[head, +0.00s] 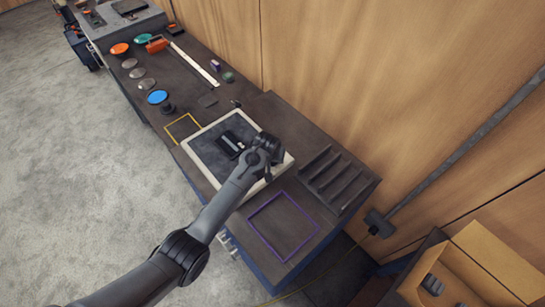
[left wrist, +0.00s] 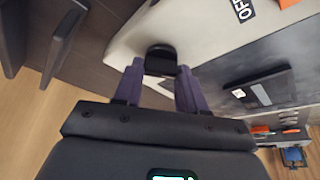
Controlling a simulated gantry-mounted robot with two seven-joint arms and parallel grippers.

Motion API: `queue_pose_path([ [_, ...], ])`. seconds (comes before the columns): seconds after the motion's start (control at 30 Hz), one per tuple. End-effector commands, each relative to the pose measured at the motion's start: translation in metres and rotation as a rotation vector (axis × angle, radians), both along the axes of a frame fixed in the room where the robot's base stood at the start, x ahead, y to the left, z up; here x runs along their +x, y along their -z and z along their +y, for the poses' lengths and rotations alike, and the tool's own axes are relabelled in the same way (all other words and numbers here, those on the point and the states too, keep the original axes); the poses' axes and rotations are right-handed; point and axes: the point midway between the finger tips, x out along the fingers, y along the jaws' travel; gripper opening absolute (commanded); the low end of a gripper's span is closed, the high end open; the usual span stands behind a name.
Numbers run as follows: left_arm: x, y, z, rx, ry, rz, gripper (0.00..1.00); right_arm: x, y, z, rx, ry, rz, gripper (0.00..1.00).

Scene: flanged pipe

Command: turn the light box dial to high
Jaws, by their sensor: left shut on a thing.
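The light box (head: 288,161) is a pale-rimmed box with a dark panel, lying on the bench in the head view. Its rim (left wrist: 190,30) fills the upper part of the left wrist view. My left gripper (left wrist: 160,72) is shut on the dial, with a purple finger on each side. In the head view my left gripper (head: 267,172) is over the right corner of the box and hides the dial. I cannot read the dial's setting. My right gripper is out of view.
A black object (head: 234,142) lies on the panel. A slotted dark rack (head: 335,180) stands right of the box, and a purple outlined square (head: 283,226) is in front. Coloured discs, including a blue one (head: 157,97), lie farther back. A wooden wall borders the bench.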

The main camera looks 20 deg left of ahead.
Motion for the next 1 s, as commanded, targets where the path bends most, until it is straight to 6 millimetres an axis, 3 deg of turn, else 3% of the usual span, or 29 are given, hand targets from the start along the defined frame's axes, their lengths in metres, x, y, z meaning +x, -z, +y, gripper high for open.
queue_pose_path([
  [0.27, 0.000, -0.002, 0.001, 0.000, 0.124, 0.002, 0.10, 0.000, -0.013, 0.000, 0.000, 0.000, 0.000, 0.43],
  [0.6, 0.001, -0.003, 0.003, 0.000, 0.424, 0.001, 0.10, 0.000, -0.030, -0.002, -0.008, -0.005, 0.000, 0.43],
  [1.0, 0.003, 0.000, 0.005, 0.000, 0.801, -0.002, 0.10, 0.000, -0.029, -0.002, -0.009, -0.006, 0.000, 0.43],
])
